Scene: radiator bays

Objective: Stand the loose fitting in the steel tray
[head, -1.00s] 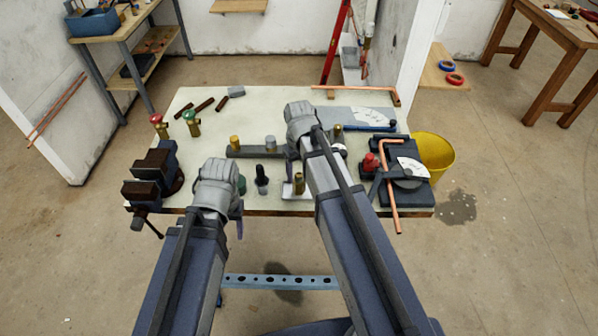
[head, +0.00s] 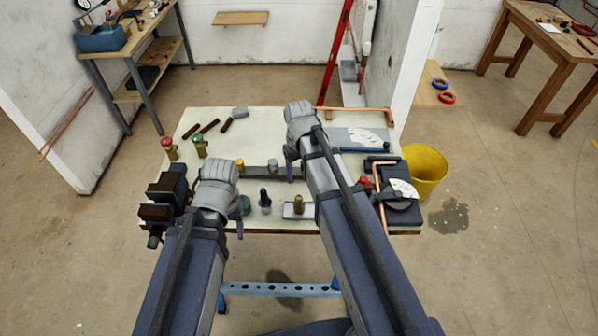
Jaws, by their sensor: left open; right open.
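The steel tray (head: 287,213) is small and shallow and lies near the bench's front edge. A brass fitting (head: 299,203) appears upright at the tray; I cannot tell surely whether it is in it. Another brass fitting (head: 240,164) and a steel-coloured one (head: 272,165) stand at a dark rail (head: 256,173) behind. My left gripper (head: 240,228) is mostly hidden by its wrist, open, left of the tray near the front edge. My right gripper (head: 290,172) is largely hidden too, open, above the rail's right end. I see nothing held in either.
A vise (head: 165,197) stands at the bench's left end, with red (head: 168,148) and green (head: 199,146) valves behind. A dark bottle (head: 264,198) stands left of the tray. A pipe bender (head: 397,192) and yellow bucket (head: 425,172) are right.

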